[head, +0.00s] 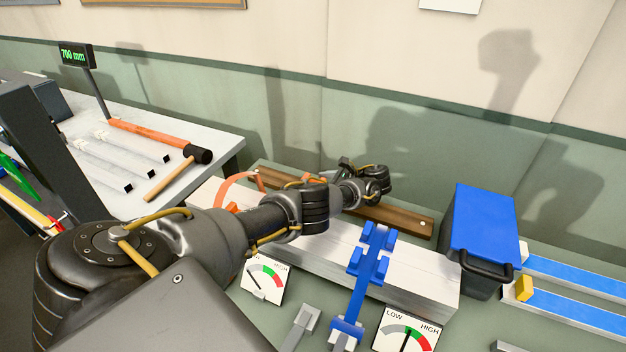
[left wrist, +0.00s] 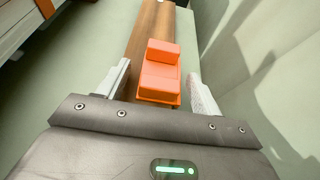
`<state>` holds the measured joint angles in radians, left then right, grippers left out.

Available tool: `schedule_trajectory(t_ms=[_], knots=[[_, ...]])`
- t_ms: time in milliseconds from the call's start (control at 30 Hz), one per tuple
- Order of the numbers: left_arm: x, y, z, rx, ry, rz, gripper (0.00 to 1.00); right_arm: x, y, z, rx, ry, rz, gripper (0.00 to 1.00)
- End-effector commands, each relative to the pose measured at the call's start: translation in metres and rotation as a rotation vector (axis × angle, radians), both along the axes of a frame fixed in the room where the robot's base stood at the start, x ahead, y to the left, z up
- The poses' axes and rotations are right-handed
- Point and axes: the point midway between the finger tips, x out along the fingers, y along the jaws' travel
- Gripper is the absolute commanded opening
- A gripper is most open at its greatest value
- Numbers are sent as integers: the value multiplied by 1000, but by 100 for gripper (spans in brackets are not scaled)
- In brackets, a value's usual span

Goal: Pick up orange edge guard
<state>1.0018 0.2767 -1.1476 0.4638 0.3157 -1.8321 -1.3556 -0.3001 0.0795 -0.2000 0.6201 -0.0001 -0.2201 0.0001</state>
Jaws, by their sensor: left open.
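The orange edge guard (left wrist: 160,77) is a stepped block on a brown wooden board (left wrist: 151,30). In the left wrist view it stands between the two pale fingers of my left gripper (left wrist: 160,72). My left gripper is open, one finger on each side of the guard; I cannot tell whether either touches it. In the head view my left arm reaches across to the board (head: 400,217) near the wall, and my gripper and wrist hide most of the guard. My right gripper is not in view.
A blue clamp (head: 366,273) and blue bin (head: 481,225) stand to the right. A hammer (head: 160,138) lies on the white side table.

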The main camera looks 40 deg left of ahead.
Motion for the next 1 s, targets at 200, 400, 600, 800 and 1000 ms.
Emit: schedule_trajectory(t_ms=[200,400,600,800,1000], knots=[[0,1,0,-1,-1,0,65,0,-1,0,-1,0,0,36],[0,1,0,-1,-1,0,42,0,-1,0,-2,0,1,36],[0,1,0,-1,-1,0,18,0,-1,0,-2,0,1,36],[0,1,0,-1,-1,0,17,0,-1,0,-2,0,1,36],[-1,1,7,0,-2,3,17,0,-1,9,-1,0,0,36]])
